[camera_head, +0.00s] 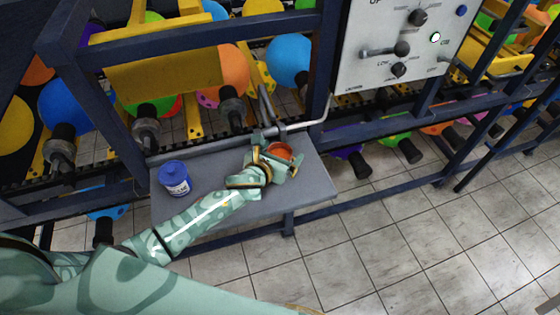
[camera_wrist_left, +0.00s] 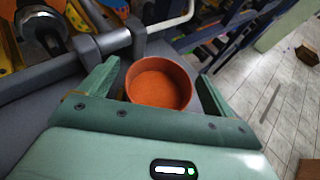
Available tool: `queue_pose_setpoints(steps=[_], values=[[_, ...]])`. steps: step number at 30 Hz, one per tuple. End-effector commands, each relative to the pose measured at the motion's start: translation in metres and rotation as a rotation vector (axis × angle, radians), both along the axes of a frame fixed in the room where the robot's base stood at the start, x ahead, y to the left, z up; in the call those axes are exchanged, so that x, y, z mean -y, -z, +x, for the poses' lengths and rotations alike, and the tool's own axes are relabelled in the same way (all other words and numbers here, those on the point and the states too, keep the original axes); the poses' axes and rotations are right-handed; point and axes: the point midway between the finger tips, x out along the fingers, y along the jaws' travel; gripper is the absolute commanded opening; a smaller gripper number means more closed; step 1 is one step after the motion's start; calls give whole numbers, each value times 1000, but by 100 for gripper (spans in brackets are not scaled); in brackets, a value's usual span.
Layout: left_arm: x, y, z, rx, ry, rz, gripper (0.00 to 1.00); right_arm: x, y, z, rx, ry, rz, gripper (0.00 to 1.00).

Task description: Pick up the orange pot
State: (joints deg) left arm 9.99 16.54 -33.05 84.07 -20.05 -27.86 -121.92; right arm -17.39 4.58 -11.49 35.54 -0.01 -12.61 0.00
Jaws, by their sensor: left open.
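The orange pot (camera_head: 280,151) stands upright on the grey shelf (camera_head: 315,184). In the left wrist view the pot (camera_wrist_left: 158,84) shows its round open rim and orange inside, and its near lower part is hidden by my gripper. My left gripper (camera_head: 277,158) is open at the pot, with one finger on each side of it. In the left wrist view the fingers of my left gripper (camera_wrist_left: 156,84) stand apart from the pot with small gaps. My right gripper is not in view.
A blue labelled pot (camera_head: 174,178) stands at the shelf's left. A grey rail (camera_wrist_left: 140,32) runs close behind the orange pot. A control panel (camera_head: 400,45) and dark blue frame bars rise behind. Tiled floor (camera_head: 400,240) lies open to the right.

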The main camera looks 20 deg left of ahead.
Motion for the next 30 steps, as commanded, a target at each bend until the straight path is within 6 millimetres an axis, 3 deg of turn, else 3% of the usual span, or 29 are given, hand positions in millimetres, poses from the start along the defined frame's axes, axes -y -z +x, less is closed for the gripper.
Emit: queue_pose_setpoints(steps=[2,8,9,20,25,30], values=[[0,0,0,0,0,0,89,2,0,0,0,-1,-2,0],[0,0,0,0,0,0,36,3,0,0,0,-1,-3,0],[0,0,0,0,0,0,34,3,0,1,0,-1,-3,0],[0,-8,0,2,0,3,35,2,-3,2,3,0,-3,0],[-1,-34,1,6,2,3,35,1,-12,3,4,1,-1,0],[8,-75,-32,3,3,-1,35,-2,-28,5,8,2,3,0]])
